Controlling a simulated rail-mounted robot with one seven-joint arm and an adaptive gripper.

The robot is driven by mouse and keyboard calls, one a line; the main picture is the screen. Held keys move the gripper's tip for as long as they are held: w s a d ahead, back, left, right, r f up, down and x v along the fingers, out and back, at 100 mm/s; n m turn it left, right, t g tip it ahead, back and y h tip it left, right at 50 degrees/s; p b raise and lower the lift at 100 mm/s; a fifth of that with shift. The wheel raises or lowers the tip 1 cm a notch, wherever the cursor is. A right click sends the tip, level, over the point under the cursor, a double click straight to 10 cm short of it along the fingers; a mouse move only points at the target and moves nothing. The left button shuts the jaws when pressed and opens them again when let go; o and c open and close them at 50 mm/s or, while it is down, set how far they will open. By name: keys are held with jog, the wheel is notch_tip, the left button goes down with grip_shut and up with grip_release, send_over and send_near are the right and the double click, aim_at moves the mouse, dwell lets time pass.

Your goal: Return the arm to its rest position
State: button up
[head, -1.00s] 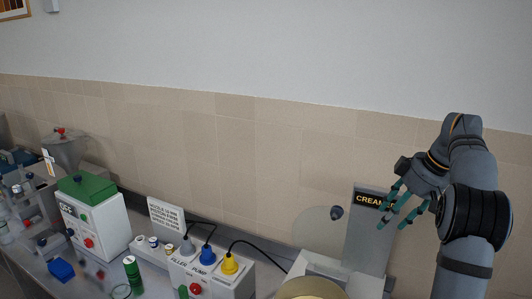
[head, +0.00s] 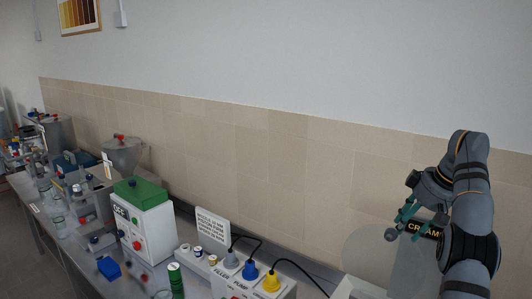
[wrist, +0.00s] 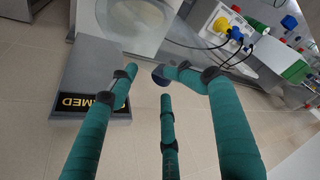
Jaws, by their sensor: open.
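In the wrist view my gripper (wrist: 165,78) shows three separated fingers. A dark round knob (wrist: 159,76) appears by the fingertips there, and the knob (head: 391,234) also shows beside them in the head view. I cannot tell whether they touch. The panel (wrist: 88,75) in the wrist view shows the letters "MED", partly covered by a finger.
A filler pump box (head: 240,284) with blue and yellow plugs stands left of the panel. Further left are a white box with a green lid (head: 140,222), a green bottle (head: 176,281) and a steel hopper (head: 123,155). The tiled wall (head: 250,145) runs behind.

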jog(key=shift+w+f, duration=0.1)
jog(key=shift+f, duration=0.1)
dwell(0.3)
jog(key=shift+d, duration=0.1)
